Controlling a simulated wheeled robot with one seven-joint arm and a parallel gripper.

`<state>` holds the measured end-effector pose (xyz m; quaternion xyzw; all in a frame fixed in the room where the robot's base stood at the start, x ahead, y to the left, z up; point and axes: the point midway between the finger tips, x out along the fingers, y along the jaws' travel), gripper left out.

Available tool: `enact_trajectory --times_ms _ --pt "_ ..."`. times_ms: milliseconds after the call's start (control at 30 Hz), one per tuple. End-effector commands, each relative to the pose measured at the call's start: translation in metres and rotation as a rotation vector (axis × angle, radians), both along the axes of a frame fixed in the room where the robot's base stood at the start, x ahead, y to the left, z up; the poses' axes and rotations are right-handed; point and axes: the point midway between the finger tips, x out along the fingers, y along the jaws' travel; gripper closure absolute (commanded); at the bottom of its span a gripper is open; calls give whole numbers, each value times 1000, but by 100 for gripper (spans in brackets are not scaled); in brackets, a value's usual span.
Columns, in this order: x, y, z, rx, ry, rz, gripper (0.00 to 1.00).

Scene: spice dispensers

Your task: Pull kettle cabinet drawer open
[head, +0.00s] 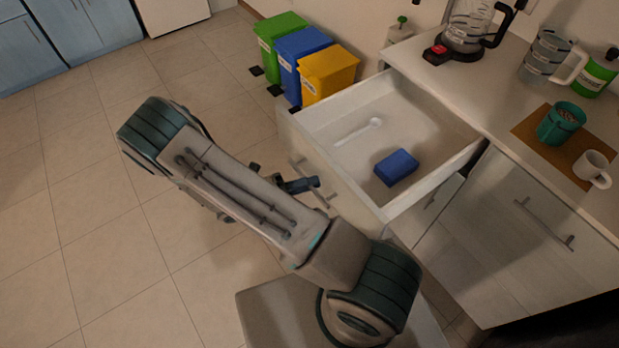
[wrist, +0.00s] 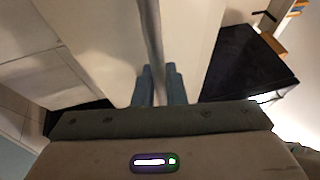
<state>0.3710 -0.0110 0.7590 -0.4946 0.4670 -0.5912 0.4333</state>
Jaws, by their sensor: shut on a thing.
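The drawer (head: 340,165) under the counter is pulled well out, its inside showing in the head view. It holds a white spoon (head: 358,131) and a blue box (head: 396,167). My gripper (head: 309,184) is at the drawer's front, beside its bar handle (head: 322,199). In the wrist view the gripper's fingers (wrist: 159,80) are shut on the handle (wrist: 152,35), which runs between them. My arm hides part of the drawer front in the head view.
Green (head: 276,45), blue (head: 299,55) and yellow (head: 328,73) bins stand behind the drawer. The kettle (head: 467,28), a clear jug (head: 545,55), a green cup (head: 560,123) and a white mug (head: 592,168) are on the counter. The tiled floor at left is clear.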

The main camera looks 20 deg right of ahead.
Motion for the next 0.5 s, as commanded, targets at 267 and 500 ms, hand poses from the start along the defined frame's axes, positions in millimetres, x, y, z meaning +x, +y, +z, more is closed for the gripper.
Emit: enact_trajectory --times_ms 267,500 --pt "1 1 1 0 -3 1 100" --pt "1 2 1 0 -3 2 68"
